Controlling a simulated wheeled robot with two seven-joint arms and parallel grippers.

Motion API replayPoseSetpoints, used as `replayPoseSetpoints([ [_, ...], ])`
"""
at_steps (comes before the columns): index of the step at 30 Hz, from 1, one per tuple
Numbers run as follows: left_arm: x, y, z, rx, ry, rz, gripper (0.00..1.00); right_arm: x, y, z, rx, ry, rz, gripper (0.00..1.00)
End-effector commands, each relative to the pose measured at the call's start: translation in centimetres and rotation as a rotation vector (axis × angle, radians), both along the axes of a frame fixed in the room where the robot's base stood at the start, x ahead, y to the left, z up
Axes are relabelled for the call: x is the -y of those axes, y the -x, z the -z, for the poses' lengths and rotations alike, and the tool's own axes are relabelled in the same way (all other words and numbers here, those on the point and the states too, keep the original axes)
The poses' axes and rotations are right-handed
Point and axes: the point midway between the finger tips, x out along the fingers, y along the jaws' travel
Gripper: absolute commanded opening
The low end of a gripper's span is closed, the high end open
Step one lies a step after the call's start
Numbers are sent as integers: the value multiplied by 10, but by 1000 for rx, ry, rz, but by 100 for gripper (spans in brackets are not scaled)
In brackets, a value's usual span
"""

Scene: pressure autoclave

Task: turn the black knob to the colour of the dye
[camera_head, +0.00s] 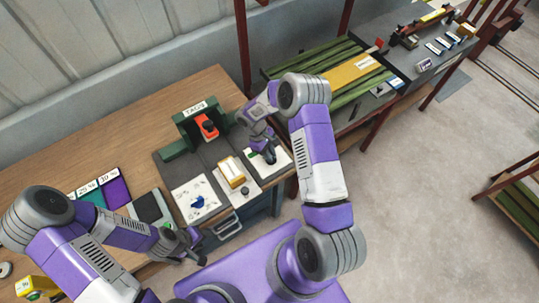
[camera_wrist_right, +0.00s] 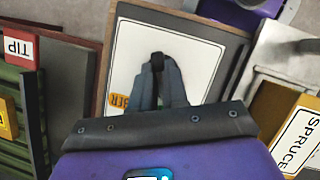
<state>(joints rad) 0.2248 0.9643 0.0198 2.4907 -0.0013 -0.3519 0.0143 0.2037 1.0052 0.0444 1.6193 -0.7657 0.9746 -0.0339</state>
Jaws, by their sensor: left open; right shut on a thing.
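The black knob (camera_wrist_right: 157,62) stands on a white panel (camera_wrist_right: 205,60) in the right wrist view, with an orange label (camera_wrist_right: 124,101) partly hidden by a finger. My right gripper (camera_wrist_right: 158,75) is shut on the knob's upper end. In the head view my right gripper (camera_head: 268,156) is over the right white panel (camera_head: 282,161) and hides most of the knob. My left gripper (camera_head: 188,246) is open and empty near the bench's front edge.
A yellow block (camera_head: 231,170) lies between the panels; its label reads SPRUCE in the right wrist view. An orange-red piece (camera_head: 207,125) sits in a green frame (camera_head: 173,149) behind. Teal and purple squares (camera_head: 116,191) lie left. A green slatted bench (camera_head: 318,62) stands at right.

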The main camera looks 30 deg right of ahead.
Motion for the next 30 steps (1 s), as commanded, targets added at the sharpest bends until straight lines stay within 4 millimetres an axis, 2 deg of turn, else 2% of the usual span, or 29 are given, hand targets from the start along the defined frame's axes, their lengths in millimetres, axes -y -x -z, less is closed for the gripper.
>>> replayPoseSetpoints([
  [3, 0, 0, 14, 0, 0, 0, 43, 1, -2, 2, 4, 1, 104, 0],
  [12, 0, 0, 34, 0, 0, 0, 43, 3, -2, 2, 3, 2, 388, 0],
  [30, 0, 0, 56, 0, 0, 0, 43, 6, -1, -1, 1, 1, 899, 0],
])
